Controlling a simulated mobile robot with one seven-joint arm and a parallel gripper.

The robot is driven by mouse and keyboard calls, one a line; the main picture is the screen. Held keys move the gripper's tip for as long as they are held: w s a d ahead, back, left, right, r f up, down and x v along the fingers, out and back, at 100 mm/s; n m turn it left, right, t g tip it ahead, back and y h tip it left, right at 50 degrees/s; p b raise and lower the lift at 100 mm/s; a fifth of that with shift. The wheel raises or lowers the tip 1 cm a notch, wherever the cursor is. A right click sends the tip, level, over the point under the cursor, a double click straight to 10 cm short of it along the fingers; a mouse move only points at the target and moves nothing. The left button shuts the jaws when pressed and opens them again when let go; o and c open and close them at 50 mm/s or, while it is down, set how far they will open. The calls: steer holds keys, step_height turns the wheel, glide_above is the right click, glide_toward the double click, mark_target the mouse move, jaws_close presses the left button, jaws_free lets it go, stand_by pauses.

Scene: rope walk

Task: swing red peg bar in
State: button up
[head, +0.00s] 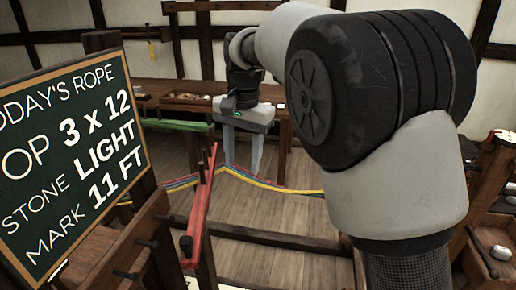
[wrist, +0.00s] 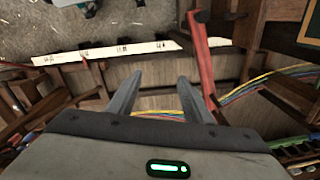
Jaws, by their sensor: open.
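The red peg bar (head: 199,210) is a long narrow bar with pegs, left of centre in the head view. It points from the near wooden frame away into the room. It also shows in the wrist view (wrist: 204,68), running up and down just right of my fingers. My gripper (head: 243,167) hangs with its fingers down, beyond the bar and to its right in the head view. The fingers are apart with nothing between them; they also show in the wrist view (wrist: 157,78). The gap between the fingers and the bar is hard to judge.
Coloured ropes (head: 283,187) stretch across beyond the bar. A green bar (head: 166,125) lies further back on the left. A chalkboard (head: 68,155) stands at the left front. A wooden rail (head: 275,238) crosses the foreground. Open floor (head: 262,206) lies below the ropes.

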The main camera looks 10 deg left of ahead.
steer(key=d+r, duration=0.1)
steer(key=d, duration=0.1)
steer(key=s+d+r, duration=0.1)
steer(key=d+r, duration=0.1)
steer(key=shift+s+p, duration=0.15)
steer(key=shift+p, duration=0.15)
steer(key=m+g+y+b, duration=0.4)
steer(key=m+y+b, duration=0.9)
steer(key=y, duration=0.4)
glide_toward(192, 243)
steer(key=shift+n, duration=0.3)
steer(key=a+b, duration=0.1)
steer(key=a, duration=0.2)
steer(key=s+a+b, duration=0.1)
steer(key=a, duration=0.2)
steer(key=s+a, duration=0.1)
steer(key=a, duration=0.2)
steer(key=shift+a+b, duration=0.3)
steer(key=shift+b, duration=0.1)
